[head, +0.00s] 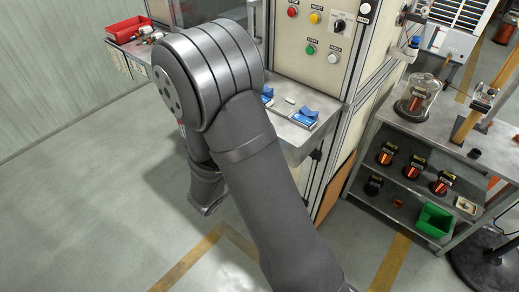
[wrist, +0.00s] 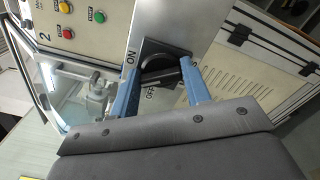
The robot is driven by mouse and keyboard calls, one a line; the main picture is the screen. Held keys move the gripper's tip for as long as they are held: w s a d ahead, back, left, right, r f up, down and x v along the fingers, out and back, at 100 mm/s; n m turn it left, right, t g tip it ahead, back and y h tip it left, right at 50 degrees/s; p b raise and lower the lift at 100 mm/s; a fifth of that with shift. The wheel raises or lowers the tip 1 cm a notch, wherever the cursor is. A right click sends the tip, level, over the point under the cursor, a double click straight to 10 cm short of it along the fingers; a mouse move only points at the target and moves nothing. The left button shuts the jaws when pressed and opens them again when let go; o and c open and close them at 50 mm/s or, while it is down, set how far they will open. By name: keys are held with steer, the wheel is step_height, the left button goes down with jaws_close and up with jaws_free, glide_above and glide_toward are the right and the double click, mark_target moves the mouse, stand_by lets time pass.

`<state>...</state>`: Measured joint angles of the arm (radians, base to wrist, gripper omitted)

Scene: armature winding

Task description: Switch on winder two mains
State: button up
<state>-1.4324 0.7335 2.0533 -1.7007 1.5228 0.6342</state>
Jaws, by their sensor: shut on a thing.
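In the wrist view, a black rotary mains switch (wrist: 165,64) sits on a grey metal plate, with ON and OFF printed beside it. A panel marked 2 (wrist: 75,22) with push buttons adjoins it. My gripper (wrist: 161,73) has its two blue fingers on either side of the switch handle and is shut on it. The handle lies tilted between the fingers; I cannot tell exactly which mark it points to. In the head view my arm hides my gripper and this switch.
In the head view, a button panel (head: 318,30) stands above a metal shelf (head: 292,128) with blue items. A red tray (head: 127,29) is at the back left. A rack (head: 410,180) with wound armatures and a green bin (head: 434,220) stands right. The left floor is clear.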

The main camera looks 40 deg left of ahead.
steer(key=m, duration=0.6)
steer(key=shift+f+m, duration=0.15)
steer(key=shift+m, duration=0.15)
stand_by(0.5)
steer(key=o, duration=1)
steer(key=s, duration=1.7)
steer(key=shift+s, duration=0.25)
steer(key=shift+w, duration=0.1)
steer(key=w, duration=1.7)
